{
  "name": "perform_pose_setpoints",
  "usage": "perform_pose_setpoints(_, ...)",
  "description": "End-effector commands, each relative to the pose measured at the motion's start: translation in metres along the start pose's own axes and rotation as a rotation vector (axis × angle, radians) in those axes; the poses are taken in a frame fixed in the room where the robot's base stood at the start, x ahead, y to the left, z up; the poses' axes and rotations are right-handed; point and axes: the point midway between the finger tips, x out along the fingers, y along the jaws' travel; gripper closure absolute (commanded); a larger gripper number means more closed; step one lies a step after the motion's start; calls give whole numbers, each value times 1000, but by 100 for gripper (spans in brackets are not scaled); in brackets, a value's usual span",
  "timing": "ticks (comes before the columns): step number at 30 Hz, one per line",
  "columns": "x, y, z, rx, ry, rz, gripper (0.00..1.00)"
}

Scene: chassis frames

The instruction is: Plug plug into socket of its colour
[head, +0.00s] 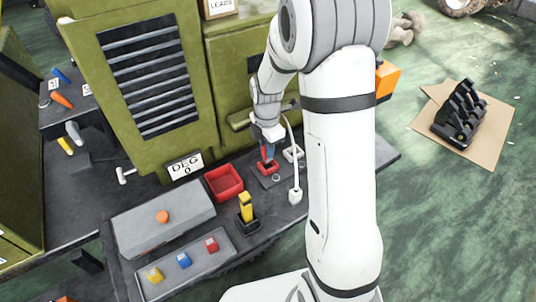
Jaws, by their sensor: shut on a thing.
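My gripper (268,152) points down over the dark bench and is shut on a red plug (267,167), whose upper part the fingers hide. The plug is low, over or on the bench; I cannot tell whether it touches. A yellow plug (246,207) stands upright in a black holder (247,222). A grey strip (215,258) at the front carries a yellow socket (154,275), a blue socket (184,260) and a red socket (211,244). The red socket is left of and nearer than my gripper.
An open red tray (224,182) sits left of my gripper. A grey box with an orange button (162,217) stands behind the strip. A white cable (295,194) lies to the right. The green cabinet (160,90) rises behind. My arm hides the bench's right part.

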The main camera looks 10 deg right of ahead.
Motion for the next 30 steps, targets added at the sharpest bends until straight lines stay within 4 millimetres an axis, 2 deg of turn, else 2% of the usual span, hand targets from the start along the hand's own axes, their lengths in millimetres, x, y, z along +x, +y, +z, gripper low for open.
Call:
perform_pose_setpoints(9, 36, -1, 1, 2, 1, -3, 100)
perform_pose_setpoints(20, 43, 0, 1, 3, 0, 0, 100)
perform_pose_setpoints(21, 42, 0, 1, 3, 0, 0, 77)
perform_pose_setpoints(28, 41, -1, 2, 3, 0, 0, 58)
perform_pose_setpoints(30, 41, -1, 2, 3, 0, 0, 57)
